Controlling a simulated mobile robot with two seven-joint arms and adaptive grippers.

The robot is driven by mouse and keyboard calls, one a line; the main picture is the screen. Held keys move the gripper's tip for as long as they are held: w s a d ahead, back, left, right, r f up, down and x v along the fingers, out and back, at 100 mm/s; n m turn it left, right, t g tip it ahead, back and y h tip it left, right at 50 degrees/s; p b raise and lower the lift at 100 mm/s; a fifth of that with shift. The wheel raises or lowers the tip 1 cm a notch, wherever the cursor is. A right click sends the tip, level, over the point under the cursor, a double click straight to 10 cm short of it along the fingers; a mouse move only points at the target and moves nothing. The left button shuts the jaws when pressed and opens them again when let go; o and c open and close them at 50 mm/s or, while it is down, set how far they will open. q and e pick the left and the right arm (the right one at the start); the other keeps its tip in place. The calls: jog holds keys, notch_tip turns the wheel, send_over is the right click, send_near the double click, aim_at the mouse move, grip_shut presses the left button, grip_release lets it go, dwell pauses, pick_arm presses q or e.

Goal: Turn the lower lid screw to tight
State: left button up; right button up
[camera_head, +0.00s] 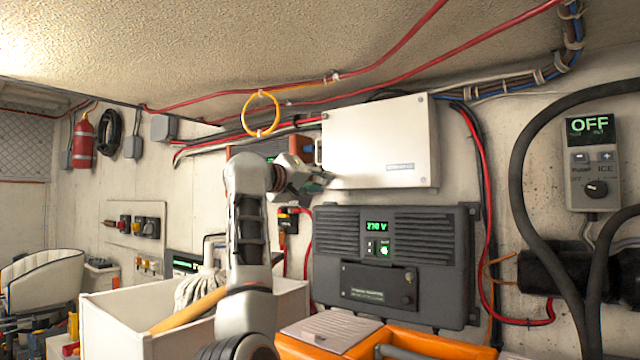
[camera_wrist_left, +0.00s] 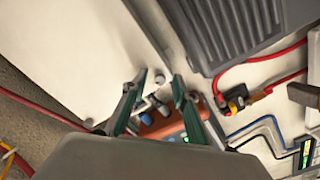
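A white box (camera_head: 378,145) hangs on the wall, with its front lid facing me; it also shows in the left wrist view (camera_wrist_left: 80,50). My left gripper (camera_head: 320,181) is at the lower left edge of this box. In the left wrist view, my left gripper's green fingertips (camera_wrist_left: 160,78) are apart with a gap between them. Small grey and white knob-like parts (camera_wrist_left: 150,100) show in and behind that gap, beside the box edge. I cannot tell which of them is the lower lid screw, or whether a finger touches it. My right gripper is not in view.
A dark ribbed unit (camera_head: 395,260) with a green display is mounted below the white box. An orange case (camera_head: 430,343) and a white bin (camera_head: 125,320) stand in front. Red cables (camera_head: 470,130) and a yellow ring (camera_head: 261,114) hang around the box.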

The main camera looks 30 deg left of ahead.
pick_arm(q)
jog(key=s+a, duration=0.1)
jog(key=s, duration=1.1)
jog(key=shift+a, duration=0.35)
jog(key=shift+f, duration=0.1)
